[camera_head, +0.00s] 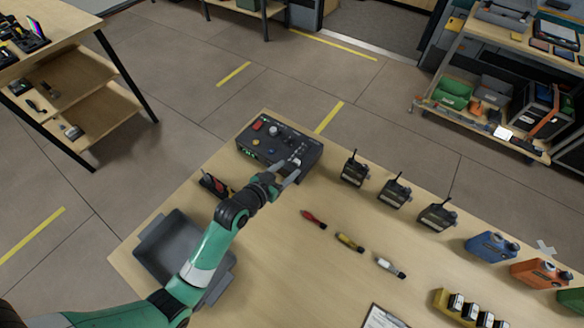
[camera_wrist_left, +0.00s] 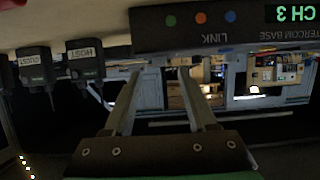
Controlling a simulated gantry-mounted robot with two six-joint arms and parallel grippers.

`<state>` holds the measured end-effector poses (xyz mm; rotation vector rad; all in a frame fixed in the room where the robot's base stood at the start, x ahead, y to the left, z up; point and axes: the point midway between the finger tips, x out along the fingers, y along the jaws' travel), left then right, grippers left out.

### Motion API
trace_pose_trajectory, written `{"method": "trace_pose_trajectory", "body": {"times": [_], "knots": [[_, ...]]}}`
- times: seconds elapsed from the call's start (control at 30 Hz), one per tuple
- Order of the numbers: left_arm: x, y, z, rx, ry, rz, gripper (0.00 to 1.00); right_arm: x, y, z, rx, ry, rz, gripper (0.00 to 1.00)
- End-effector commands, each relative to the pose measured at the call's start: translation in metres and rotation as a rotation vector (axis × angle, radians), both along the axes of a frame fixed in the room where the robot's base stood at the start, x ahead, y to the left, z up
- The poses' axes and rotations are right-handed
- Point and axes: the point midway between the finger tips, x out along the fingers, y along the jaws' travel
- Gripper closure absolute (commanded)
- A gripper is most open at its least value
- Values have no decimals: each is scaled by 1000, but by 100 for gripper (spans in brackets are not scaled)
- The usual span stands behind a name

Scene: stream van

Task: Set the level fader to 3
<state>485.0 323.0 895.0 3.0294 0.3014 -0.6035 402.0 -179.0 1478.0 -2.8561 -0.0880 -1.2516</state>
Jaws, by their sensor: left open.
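The dark intercom base (camera_head: 280,145) sits at the far corner of the wooden table, with a red button, knobs and a small lit green display on its top. My left gripper (camera_head: 289,174) is at its near right edge, its fingers covering part of that side. I cannot clearly make out the level fader or its setting. In the left wrist view, the open, empty gripper (camera_wrist_left: 160,75) points below the base's front face (camera_wrist_left: 200,28), which is upside down with LINK lights and a green display (camera_wrist_left: 289,14) reading CH 3. Contact cannot be told.
Several black radio packs (camera_head: 394,193) stand right of the base. Red, yellow and white small tools (camera_head: 349,241) lie mid-table. A grey tray (camera_head: 155,240) is under my left arm. Blue (camera_head: 491,246) and orange (camera_head: 540,272) canisters stand at right.

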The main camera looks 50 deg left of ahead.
Motion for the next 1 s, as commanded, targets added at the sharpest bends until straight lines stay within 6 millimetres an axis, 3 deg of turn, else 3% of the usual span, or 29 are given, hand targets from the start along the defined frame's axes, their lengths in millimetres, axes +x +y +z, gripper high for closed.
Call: {"method": "trace_pose_trajectory", "body": {"times": [0.2, 0.5, 0.83, 1.0], "knots": [[29, 5, -13, 0, -1, -1, 43, 0, 0, -14, 0, 0, 0, 50], [32, 6, -13, 0, -1, -1, 43, 0, 0, -14, 0, 0, 0, 50], [32, 6, -13, 0, -1, -1, 100, 0, 0, -14, 0, 0, 0, 50], [32, 6, -13, 0, -1, -1, 100, 0, 0, -14, 0, 0, 0, 50]]}}
